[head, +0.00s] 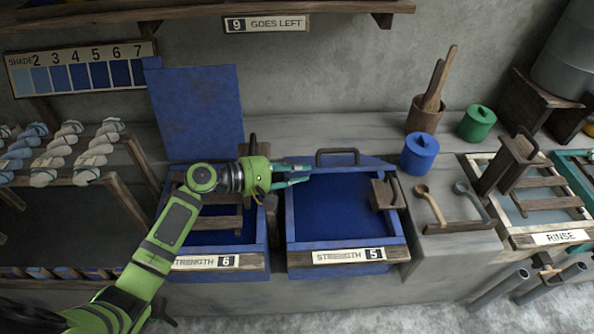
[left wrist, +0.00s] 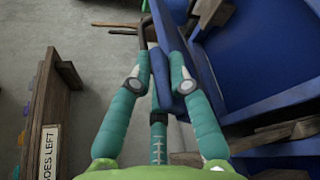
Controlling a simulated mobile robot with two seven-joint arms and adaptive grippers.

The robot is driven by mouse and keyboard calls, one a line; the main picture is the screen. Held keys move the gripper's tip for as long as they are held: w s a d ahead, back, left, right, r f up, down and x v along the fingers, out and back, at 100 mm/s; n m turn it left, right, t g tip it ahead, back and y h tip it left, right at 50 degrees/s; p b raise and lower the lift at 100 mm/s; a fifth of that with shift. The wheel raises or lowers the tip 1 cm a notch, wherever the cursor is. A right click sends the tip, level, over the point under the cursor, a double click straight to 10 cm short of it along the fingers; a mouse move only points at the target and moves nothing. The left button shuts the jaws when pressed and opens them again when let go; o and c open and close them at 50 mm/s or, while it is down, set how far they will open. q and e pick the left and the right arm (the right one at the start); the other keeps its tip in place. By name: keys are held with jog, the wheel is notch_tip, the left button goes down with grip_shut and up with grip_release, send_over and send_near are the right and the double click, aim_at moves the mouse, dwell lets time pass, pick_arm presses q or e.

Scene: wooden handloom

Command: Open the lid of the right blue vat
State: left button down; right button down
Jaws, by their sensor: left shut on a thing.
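The right blue vat (head: 293,215), labelled strength 5, shows its dark blue inside. Its blue lid (head: 362,161) is raised at the back and seen almost edge-on as a thin strip, with a dark bar handle (head: 337,152) on it. My left gripper (head: 305,175) is at the left end of this lid. In the left wrist view, its teal fingers (left wrist: 158,85) are shut on the edge of the blue lid (left wrist: 178,50), which runs between them. The exact tilt of the lid is hard to tell. My right gripper is not in view.
The left vat's lid (head: 197,110) stands upright against the wall. A wooden block (head: 384,194) sits at the right vat's right side. Blue (head: 419,154) and green (head: 477,123) pots, ladles and a rinse tub (head: 558,238) stand to the right. Skein racks stand at left.

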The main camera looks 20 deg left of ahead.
pick_arm(q)
jog(key=shift+n+g, duration=0.3)
jog(key=shift+n, duration=0.4)
jog(key=w+r+p, duration=0.1)
jog(key=w+r, duration=0.1)
jog(key=w+a+r+p, duration=0.1)
jog(key=w+r+p, duration=0.1)
jog(key=r, duration=0.1)
jog(key=shift+w+a, duration=0.1)
jog(key=shift+a, duration=0.05)
jog(key=w+a+r+b, duration=0.2)
jog(key=w+r+b, duration=0.1)
jog(key=w+b, duration=0.2)
jog(key=w+a+r+n+b, duration=0.1)
jog(key=w+a+r+b, duration=0.1)
jog(key=w+b, duration=0.3)
jog(key=shift+w+a+r+g, duration=0.2)
jog(key=shift+w+r+g, duration=0.35)
jog(key=shift+w, duration=0.9)
jog(key=shift+r, duration=0.15)
